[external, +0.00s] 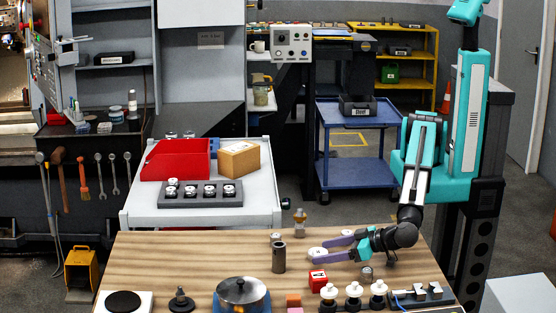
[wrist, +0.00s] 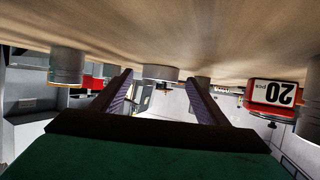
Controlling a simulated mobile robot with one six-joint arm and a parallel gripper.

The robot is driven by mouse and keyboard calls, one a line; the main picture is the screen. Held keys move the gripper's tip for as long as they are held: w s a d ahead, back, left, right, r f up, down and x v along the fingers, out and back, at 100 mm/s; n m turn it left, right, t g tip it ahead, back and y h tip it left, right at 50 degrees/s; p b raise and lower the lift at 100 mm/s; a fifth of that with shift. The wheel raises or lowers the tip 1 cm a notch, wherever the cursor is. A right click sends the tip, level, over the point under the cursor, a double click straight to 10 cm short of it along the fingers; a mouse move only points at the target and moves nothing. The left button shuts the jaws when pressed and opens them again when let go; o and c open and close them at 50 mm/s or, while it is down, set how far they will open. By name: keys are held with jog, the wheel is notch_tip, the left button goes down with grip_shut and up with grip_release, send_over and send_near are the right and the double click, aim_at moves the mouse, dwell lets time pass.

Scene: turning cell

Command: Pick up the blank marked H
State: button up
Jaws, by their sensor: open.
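My gripper (external: 320,249) is open and low over the wooden table, reaching left. A short pale metal round blank (external: 317,252) lies at its fingertips. In the wrist view, which is upside down, this blank (wrist: 160,73) sits between and a little beyond the two fingers (wrist: 160,80), with space on both sides. I cannot read a letter on it from here.
White-topped pieces (external: 354,295) and a pot (external: 242,293) line the front edge.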

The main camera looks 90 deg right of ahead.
aim_at(325, 253)
jog(key=shift+w+d+f, duration=0.2)
jog(key=shift+w+d, duration=0.05)
jog(key=shift+w, duration=0.25)
jog(key=c, duration=1.2)
jog(key=shift+r, duration=0.2)
jog(key=shift+r+b, duration=1.3)
jog(key=shift+r, duration=3.5)
